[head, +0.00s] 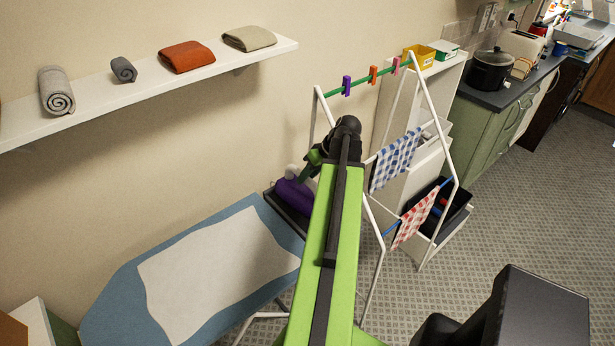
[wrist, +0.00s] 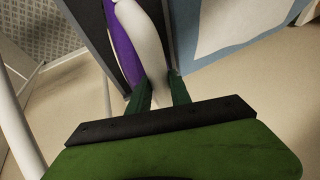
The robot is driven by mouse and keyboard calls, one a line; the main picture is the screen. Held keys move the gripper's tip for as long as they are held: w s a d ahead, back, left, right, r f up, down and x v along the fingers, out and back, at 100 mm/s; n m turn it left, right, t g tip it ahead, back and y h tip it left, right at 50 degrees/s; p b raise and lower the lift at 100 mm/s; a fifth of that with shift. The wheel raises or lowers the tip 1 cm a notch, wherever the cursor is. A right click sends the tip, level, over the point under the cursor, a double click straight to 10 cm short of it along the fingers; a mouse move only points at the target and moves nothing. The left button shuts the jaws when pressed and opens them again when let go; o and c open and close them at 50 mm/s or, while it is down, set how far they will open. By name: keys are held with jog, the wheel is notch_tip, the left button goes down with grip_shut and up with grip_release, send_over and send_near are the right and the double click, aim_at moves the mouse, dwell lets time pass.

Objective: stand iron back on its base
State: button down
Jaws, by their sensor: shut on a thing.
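The purple and white iron (head: 292,196) is at the far end of the ironing board, over the dark grey base (head: 284,214). My gripper (head: 312,165) reaches it from above, and my arm hides part of it in the head view. In the wrist view, the two green fingers of my gripper (wrist: 160,88) are closed on the white part of the iron (wrist: 146,40), with its purple side to the left. The dark base (wrist: 92,28) shows on both sides of it. I cannot tell whether the iron touches the base.
The blue ironing board (head: 120,300) carries a white cloth (head: 215,265). A white drying rack (head: 445,205) with checked cloths and pegs stands close on the right. A wall shelf (head: 110,97) with rolled and folded towels is at left. Patterned floor lies open at right.

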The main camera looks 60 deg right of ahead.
jog(key=shift+f, duration=0.15)
jog(key=c, duration=1.2)
grip_release()
jog(key=shift+r, duration=0.35)
jog(key=p+v, duration=1)
jog(key=v, duration=0.1)
jog(key=shift+s+r, duration=0.25)
jog(key=shift+r, duration=0.05)
